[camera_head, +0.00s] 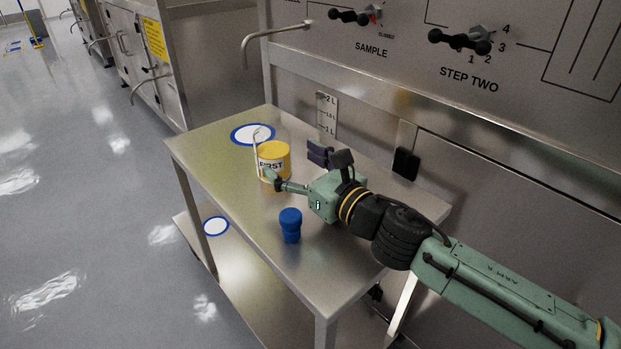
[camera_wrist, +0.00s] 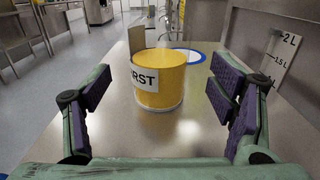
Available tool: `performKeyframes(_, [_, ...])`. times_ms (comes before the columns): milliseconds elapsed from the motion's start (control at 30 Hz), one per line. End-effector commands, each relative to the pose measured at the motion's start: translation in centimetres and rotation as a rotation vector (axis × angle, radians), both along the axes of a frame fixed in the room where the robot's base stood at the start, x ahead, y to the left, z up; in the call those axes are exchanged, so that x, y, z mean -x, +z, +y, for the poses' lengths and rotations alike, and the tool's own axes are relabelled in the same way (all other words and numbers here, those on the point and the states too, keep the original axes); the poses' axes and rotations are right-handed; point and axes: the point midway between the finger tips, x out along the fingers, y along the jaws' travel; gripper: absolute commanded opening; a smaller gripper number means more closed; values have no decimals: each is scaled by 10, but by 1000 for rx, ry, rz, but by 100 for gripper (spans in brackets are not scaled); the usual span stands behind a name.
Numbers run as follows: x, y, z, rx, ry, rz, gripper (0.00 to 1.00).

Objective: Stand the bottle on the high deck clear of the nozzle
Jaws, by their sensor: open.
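A yellow cylindrical bottle (camera_head: 272,157) with a white label reading "FIRST" stands upright on the high deck (camera_head: 222,160), the steel table's top. It also shows ahead in the wrist view (camera_wrist: 160,85). A white disc with a blue rim (camera_head: 244,135) lies just beyond it. My gripper (camera_head: 298,170) is open, with one finger toward each side of the yellow bottle. In the wrist view, gaps show between the bottle and both pads (camera_wrist: 162,80). A bent pipe like a nozzle (camera_head: 250,38) sticks out from the wall panel at the upper left.
A blue bottle-like object (camera_head: 290,226) stands on the deck near its front edge, below my gripper in the picture. A lower shelf (camera_head: 242,282) holds another blue-rimmed disc (camera_head: 216,226). A level scale (camera_head: 327,112) and a black block (camera_head: 406,163) are on the wall behind.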

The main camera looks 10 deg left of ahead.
Motion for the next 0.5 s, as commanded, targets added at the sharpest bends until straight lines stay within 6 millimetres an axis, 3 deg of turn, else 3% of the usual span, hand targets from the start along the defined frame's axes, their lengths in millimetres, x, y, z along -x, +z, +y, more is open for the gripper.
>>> performKeyframes(200, [23, -2, -30, 2, -3, -1, 77])
performKeyframes(500, [33, 0, -41, 0, 0, 0, 77])
